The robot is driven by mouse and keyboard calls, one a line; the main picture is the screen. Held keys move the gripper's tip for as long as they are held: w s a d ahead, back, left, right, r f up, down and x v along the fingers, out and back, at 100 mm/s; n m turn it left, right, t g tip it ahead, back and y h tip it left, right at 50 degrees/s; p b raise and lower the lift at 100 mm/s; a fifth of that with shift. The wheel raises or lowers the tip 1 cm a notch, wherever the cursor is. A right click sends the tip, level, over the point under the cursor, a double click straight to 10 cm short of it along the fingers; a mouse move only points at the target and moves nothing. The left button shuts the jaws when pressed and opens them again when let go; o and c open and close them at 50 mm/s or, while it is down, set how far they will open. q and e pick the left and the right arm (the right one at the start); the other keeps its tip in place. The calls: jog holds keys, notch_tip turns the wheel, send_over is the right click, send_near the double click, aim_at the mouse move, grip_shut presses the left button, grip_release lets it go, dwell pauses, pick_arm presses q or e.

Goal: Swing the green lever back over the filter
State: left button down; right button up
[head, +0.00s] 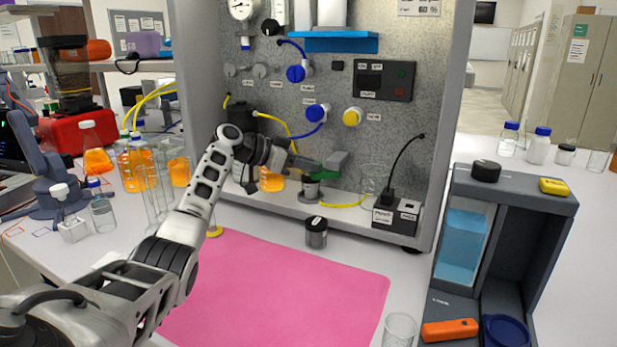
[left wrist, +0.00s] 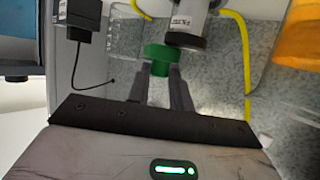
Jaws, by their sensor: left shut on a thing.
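The green lever (head: 336,160) is at the front of the rig, low on the panel, beside and slightly above a small metal cylinder (head: 311,188) that looks like the filter holder. My left gripper (head: 308,165) reaches in from the left and is shut on the green lever. In the left wrist view the green lever (left wrist: 159,51) sits between the fingertips of my left gripper (left wrist: 160,68). A grey cylinder with a dark rim (left wrist: 187,35) is right next to it there. The filter itself is not clearly visible. My right gripper is not in view.
A dark lidded jar (head: 316,232) stands in front of the rig near a pink mat (head: 275,290). A clear beaker (head: 372,180) and a black adapter with a cable (head: 387,200) are right of the lever. Yellow tubing (head: 272,119) runs close by. An orange-filled flask (head: 271,181) is behind my arm.

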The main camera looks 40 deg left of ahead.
pick_arm(q)
jog(key=shift+w+a+f+m+g+h+b, duration=0.2)
jog(key=shift+w+a+m+g+h+b, duration=0.15)
jog(key=shift+m+g+h+b, duration=0.4)
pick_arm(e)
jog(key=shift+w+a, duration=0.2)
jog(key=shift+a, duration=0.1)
pick_arm(q)
jog(key=shift+m, duration=0.25)
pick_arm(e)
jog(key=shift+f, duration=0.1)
pick_arm(q)
jog(key=c, duration=1.3)
grip_release()
jog(key=shift+d, duration=0.1)
jog(key=shift+o, duration=0.2)
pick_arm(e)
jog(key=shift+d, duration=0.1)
